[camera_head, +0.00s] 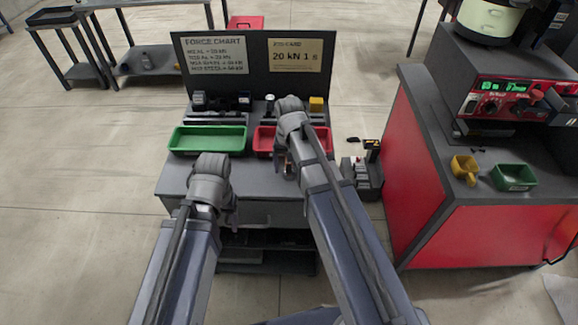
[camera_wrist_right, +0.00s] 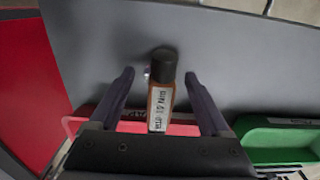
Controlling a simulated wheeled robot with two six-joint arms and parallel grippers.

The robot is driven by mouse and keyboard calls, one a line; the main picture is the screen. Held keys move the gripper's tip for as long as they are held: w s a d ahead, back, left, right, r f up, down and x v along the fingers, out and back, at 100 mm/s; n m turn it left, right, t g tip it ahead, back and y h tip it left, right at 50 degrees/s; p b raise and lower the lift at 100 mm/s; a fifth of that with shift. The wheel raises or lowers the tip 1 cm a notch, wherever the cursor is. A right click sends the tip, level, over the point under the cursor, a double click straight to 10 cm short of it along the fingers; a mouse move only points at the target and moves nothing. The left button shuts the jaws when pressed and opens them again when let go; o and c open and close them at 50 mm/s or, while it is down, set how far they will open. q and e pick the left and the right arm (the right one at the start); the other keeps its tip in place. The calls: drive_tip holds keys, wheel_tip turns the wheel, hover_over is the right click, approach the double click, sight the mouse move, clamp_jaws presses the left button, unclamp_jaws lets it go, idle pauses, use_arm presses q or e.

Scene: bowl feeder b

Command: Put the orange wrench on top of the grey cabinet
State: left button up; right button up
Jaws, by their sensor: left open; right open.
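An orange-brown piece with a black end and a white label (camera_wrist_right: 160,105) stands out between my right fingers in the right wrist view; I cannot tell for sure that it is the orange wrench. My right gripper (camera_wrist_right: 159,76) is open around it, with a gap on both sides. In the head view my right gripper (camera_head: 285,168) is at the front of the red tray, largely hidden by its own arm. My left gripper (camera_head: 231,216) is open and empty above the front edge of the grey cabinet-like bench (camera_head: 255,183), which has a drawer front.
A green tray (camera_head: 208,139) and a red tray (camera_head: 263,141) lie on the bench before an upright sign board (camera_head: 252,80). A red-sided cabinet (camera_head: 480,235) on the right bears a yellow scoop (camera_head: 464,167) and a small green bin (camera_head: 513,178).

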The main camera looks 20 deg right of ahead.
wheel_tip(320, 180, up, 11)
drive_tip(key=p, duration=1)
drive_tip(key=shift+r+p, duration=0.15)
drive_tip(key=shift+p, duration=0.15)
drive_tip(key=s+a+n+h, duration=0.1)
drive_tip(key=s+a+n, duration=0.6)
drive_tip(key=s+a, duration=0.3)
drive_tip(key=s, duration=0.4)
drive_tip(key=shift+s+a, duration=0.2)
drive_tip(key=shift+s, duration=0.05)
